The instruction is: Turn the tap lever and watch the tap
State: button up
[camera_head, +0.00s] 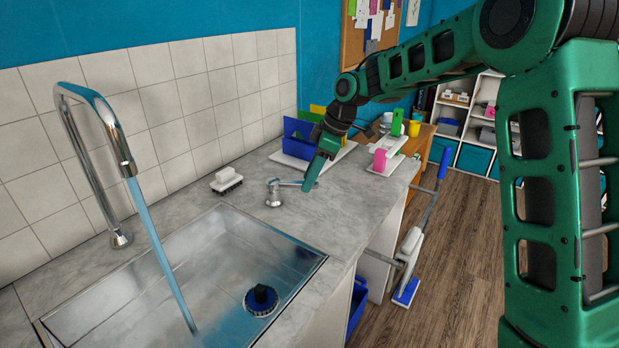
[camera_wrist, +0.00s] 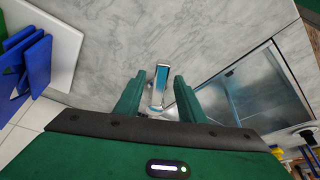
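The tap (camera_head: 95,160) is a chrome curved spout at the left of the head view. A blue stream of water (camera_head: 160,255) runs from its mouth into the sink. The chrome tap lever (camera_head: 286,183) stands on a short base on the counter, right of the sink's far corner, and points right toward my gripper (camera_head: 308,182). In the wrist view the lever (camera_wrist: 158,88) lies between the two green fingers of my gripper (camera_wrist: 160,80). The fingers are apart, with a small gap visible on each side of the lever.
The metal sink (camera_head: 215,222) has a dark blue drain plug (camera_head: 261,298) in it. A white brush (camera_head: 226,180) lies on the counter behind the lever. A long-handled mop (camera_head: 411,245) leans by the counter end.

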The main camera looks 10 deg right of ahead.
jog(key=v, duration=1)
jog(key=shift+d+r, duration=0.2)
jog(key=shift+r, duration=0.1)
dwell(0.7)
jog(key=s+d+f+m+h, duration=0.25)
jog(key=s+d+m, duration=0.95)
jog(key=s+d, duration=0.6)
jog(key=s+d+f+m, duration=0.2)
jog(key=s+d+m, duration=0.1)
jog(key=s, duration=0.4)
jog(key=s+d+f+m+h, duration=0.1)
jog(key=s+d+f+m, duration=0.2)
jog(key=s, duration=0.5)
jog(key=s+d+f+m+g, duration=0.1)
jog(key=s+d+m, duration=0.3)
jog(key=s, duration=0.4)
jog(key=shift+d+f+h, duration=0.35)
jog(key=shift+d+f, duration=0.25)
jog(key=shift+f, duration=0.15)
